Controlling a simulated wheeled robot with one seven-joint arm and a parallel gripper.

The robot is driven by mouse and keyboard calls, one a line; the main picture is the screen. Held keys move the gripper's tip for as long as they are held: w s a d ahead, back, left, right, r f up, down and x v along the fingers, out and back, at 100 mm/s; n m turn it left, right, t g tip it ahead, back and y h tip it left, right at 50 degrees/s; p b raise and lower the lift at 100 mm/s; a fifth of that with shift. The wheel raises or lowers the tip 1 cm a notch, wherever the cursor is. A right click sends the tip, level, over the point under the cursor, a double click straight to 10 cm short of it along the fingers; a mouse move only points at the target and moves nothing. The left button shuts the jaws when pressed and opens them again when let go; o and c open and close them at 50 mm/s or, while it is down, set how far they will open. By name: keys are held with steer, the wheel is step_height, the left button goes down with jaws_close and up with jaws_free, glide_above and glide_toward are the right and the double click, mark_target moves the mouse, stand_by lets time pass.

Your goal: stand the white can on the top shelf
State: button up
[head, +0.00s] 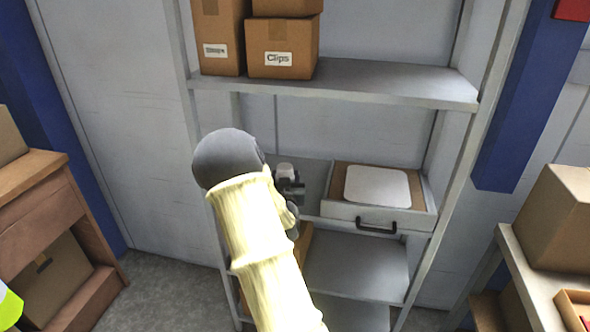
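A small white object (284,170), which looks like the white can, shows just above and against the dark parts of my gripper (291,188). My gripper is at the level of the middle shelf, left of the drawer. My arm hides most of it, so I cannot tell whether its fingers are closed on the can or the can stands behind them. The highest shelf in view (400,82) is a grey board well above my gripper; cardboard boxes stand on its left part, and its right part is bare.
A box labelled "Clips" (283,58) and a taller box (218,35) stand on the upper shelf. A drawer (377,214) with a white square pad (377,187) sits right of my gripper. Shelving with boxes flanks both sides. Blue posts frame the unit.

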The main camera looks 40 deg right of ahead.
steer(key=s+a+f+n+t+y, duration=0.1)
steer(key=a+f+y, duration=0.4)
steer(key=a+f, duration=0.7)
steer(key=s+a+f+n+t+y, duration=0.2)
steer(key=s+a+f+n+y, duration=0.2)
steer(key=a+f, duration=0.8)
steer(key=a+n+y, duration=0.1)
steer(key=a+n, duration=0.1)
steer(key=a, duration=0.3)
steer(key=shift+s+f+t+y, duration=0.2)
steer(key=shift+f+t+y, duration=0.1)
steer(key=shift+f+y, duration=0.1)
steer(key=shift+d, duration=0.1)
